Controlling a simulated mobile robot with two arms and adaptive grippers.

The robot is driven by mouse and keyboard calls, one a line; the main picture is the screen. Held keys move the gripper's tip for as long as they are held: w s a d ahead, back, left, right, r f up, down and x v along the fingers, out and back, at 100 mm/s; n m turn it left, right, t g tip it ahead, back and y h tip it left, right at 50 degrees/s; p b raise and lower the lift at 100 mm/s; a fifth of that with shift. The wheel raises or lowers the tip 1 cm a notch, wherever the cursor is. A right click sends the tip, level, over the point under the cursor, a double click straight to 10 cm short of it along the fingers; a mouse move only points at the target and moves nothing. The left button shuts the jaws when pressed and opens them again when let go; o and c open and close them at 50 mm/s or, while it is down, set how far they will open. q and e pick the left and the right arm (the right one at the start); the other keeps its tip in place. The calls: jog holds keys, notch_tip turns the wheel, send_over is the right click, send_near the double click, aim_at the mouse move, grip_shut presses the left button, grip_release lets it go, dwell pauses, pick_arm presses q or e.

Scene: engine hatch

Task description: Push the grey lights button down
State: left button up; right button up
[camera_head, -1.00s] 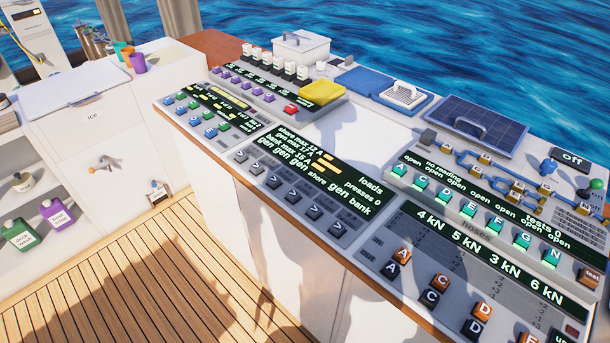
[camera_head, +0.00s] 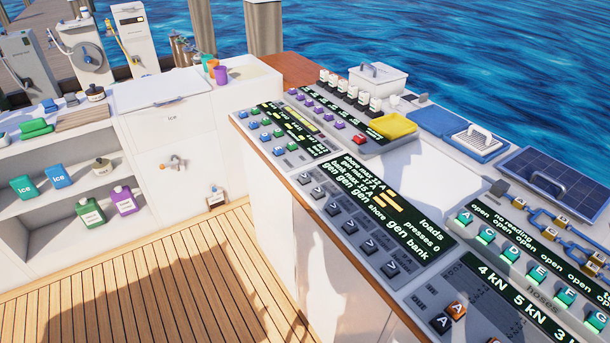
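A row of several dark grey buttons with arrow marks, one of them a middle grey button (camera_head: 333,208), runs along the front of the loads panel. I cannot read a lights label on any of them, so I cannot tell which is the lights button. Above the row is the black loads display (camera_head: 405,222), with the words "loads" and "presses 0" and yellow bars. Neither of my grippers is in view, and nothing touches the buttons.
Left of the loads panel is a panel with small blue and green buttons (camera_head: 266,137). To the right are teal lettered buttons (camera_head: 511,255). A yellow tray (camera_head: 388,127) and white box (camera_head: 377,79) sit behind. The wooden deck (camera_head: 170,280) is clear at left.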

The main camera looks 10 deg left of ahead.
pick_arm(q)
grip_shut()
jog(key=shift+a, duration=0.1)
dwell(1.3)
